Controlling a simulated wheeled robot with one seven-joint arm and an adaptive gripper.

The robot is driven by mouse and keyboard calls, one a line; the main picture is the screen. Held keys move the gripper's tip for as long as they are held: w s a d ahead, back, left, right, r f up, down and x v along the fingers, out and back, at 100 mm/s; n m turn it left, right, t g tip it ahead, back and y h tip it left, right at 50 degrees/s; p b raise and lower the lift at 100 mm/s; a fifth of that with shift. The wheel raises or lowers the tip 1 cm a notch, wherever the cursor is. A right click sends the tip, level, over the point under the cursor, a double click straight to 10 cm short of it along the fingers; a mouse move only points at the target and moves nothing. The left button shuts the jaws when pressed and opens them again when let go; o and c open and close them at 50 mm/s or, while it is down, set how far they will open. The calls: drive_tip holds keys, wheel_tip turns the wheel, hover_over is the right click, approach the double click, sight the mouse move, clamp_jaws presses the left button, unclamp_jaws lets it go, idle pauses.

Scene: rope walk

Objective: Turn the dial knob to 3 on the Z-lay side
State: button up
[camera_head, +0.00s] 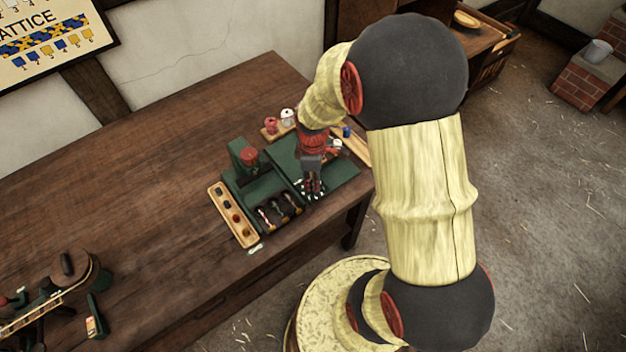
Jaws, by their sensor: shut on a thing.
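A green bench device (338,178) sits near the front right edge of the wooden table. My gripper (313,190) points down at the device's green face, just right of its dark slots. Its fingers are shut on a small part there, at the place of the dial knob. The fingers cover the knob, so its pointer, the numbers and the Z-lay marking cannot be read from here. A red round knob (249,156) stands on the device's raised green block at the left, apart from my gripper.
A wooden tray (232,215) with several small knobs lies left of the device. A red and a white spool-like piece (288,116) stand behind it. The table's middle (150,180) is clear.

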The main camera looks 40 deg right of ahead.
clamp_jaws()
